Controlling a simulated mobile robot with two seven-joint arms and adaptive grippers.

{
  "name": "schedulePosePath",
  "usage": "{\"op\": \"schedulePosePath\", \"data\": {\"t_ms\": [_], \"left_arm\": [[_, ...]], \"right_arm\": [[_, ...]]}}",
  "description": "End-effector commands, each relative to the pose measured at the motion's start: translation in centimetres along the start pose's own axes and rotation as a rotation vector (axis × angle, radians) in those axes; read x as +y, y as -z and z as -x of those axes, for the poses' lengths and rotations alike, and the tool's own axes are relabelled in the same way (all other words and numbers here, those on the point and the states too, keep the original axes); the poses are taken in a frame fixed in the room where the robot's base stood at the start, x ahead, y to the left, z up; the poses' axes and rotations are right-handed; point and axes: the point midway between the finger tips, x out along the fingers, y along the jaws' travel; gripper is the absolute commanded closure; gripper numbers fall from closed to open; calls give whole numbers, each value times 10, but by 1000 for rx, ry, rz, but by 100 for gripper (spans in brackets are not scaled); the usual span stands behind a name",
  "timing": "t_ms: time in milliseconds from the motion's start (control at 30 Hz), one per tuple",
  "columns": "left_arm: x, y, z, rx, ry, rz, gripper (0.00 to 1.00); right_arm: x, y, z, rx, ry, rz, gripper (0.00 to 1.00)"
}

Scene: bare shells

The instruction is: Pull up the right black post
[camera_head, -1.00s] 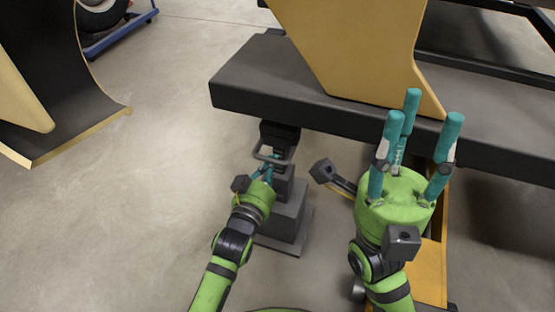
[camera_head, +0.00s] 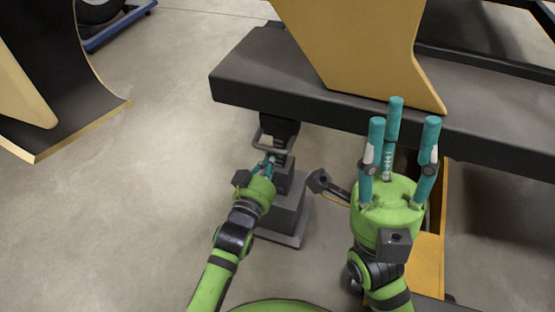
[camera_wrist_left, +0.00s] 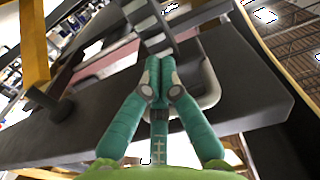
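The black post (camera_head: 283,180) stands on a stepped dark base under the front edge of a dark platform. A grey loop handle (camera_head: 276,150) sticks out near its top. My left gripper (camera_head: 267,162) is at this handle. In the left wrist view, the fingers (camera_wrist_left: 160,65) come together at the tips, with the handle (camera_wrist_left: 212,88) passing behind and between them; the exact contact is partly hidden. The post shows beyond the fingertips as a ribbed dark column (camera_wrist_left: 150,25). My right gripper (camera_head: 403,125) is open and empty, fingers pointing up, in front of the platform.
The dark platform (camera_head: 300,108) carries a yellow panel (camera_head: 360,45) and overhangs the post. A yellow frame part (camera_head: 430,258) stands behind my right arm. A curved black and yellow piece (camera_head: 70,110) is at the left. The floor between is clear.

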Motion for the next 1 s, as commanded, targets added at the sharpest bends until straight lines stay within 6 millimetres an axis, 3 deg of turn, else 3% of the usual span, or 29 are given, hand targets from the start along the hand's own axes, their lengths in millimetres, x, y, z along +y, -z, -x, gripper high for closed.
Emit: {"op": "schedulePosePath", "data": {"t_ms": [1000], "left_arm": [[0, 0, 89, -2, 0, 0, 100]], "right_arm": [[1, 14, -49, 0, 0, 0, 60]]}}
